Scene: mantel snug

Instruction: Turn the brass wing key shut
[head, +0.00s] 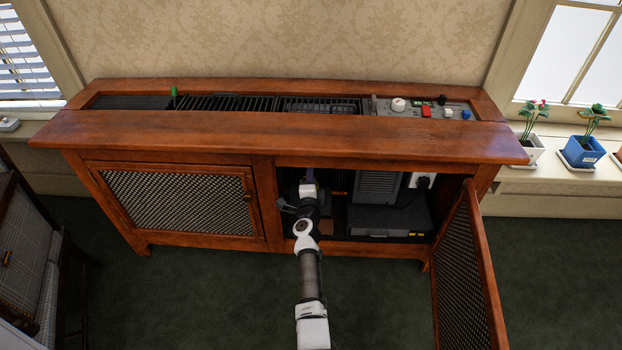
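No brass wing key can be made out in the head view; the left part of the open compartment is dark and my arm covers some of it. My gripper (309,190) is at the end of my arm, reaching into the open right compartment of the wooden cabinet (300,128). Its fingers are too small and dark to tell whether they are open or shut, or whether they touch anything. A small orange-brown part (340,193) shows just right of my gripper inside the compartment.
The right mesh door (466,275) stands open toward me, right of my arm. The left mesh door (180,200) is closed. A grey unit (378,187) and a dark box (388,219) fill the compartment's right side. Plants (583,150) stand on the right sill. Green carpet (200,300) is clear in front.

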